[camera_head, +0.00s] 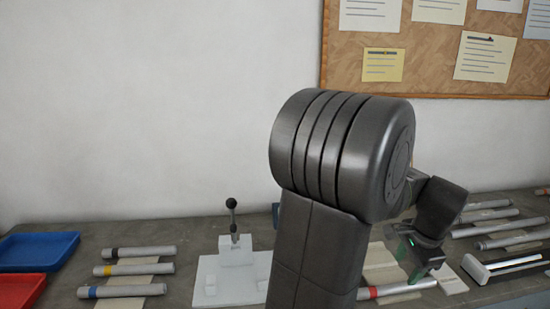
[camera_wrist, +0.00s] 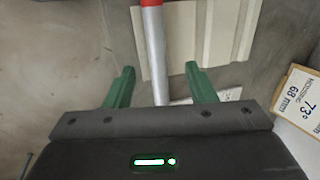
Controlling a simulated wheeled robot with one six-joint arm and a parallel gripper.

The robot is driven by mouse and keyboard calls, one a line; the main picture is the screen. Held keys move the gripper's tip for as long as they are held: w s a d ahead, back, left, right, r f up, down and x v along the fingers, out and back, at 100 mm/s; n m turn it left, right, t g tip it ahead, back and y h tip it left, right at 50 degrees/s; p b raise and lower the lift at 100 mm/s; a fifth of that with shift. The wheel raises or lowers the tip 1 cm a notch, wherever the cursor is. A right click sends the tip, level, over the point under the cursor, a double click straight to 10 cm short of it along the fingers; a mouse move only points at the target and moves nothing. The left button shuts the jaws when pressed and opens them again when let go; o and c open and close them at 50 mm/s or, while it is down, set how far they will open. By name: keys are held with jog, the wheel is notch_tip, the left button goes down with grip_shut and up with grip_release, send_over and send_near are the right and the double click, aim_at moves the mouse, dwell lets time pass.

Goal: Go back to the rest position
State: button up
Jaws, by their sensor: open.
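My gripper (camera_head: 408,262) hangs low over the right part of the workbench, partly behind my own arm in the head view. In the wrist view its two green fingers (camera_wrist: 161,84) stand wide apart. A grey tube with a red band (camera_wrist: 155,50) runs between them, with a gap on both sides. The same tube (camera_head: 402,288) shows below the gripper in the head view, its left end hidden by my arm. Whether the fingertips reach down beside the tube or stay above it is unclear.
A blue tray (camera_head: 38,252) and a red tray (camera_head: 20,291) stand at the far left. Banded tubes (camera_head: 132,270) lie left of a white jig with a lever (camera_head: 235,262). More tubes (camera_head: 510,226) and a black-and-white fixture (camera_head: 508,266) are at the right. A labelled card (camera_wrist: 300,98) lies beside the gripper.

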aim_at(397, 285)
jog(key=x, duration=0.7)
jog(key=shift+s+f, duration=0.1)
jog(key=shift+f, duration=0.1)
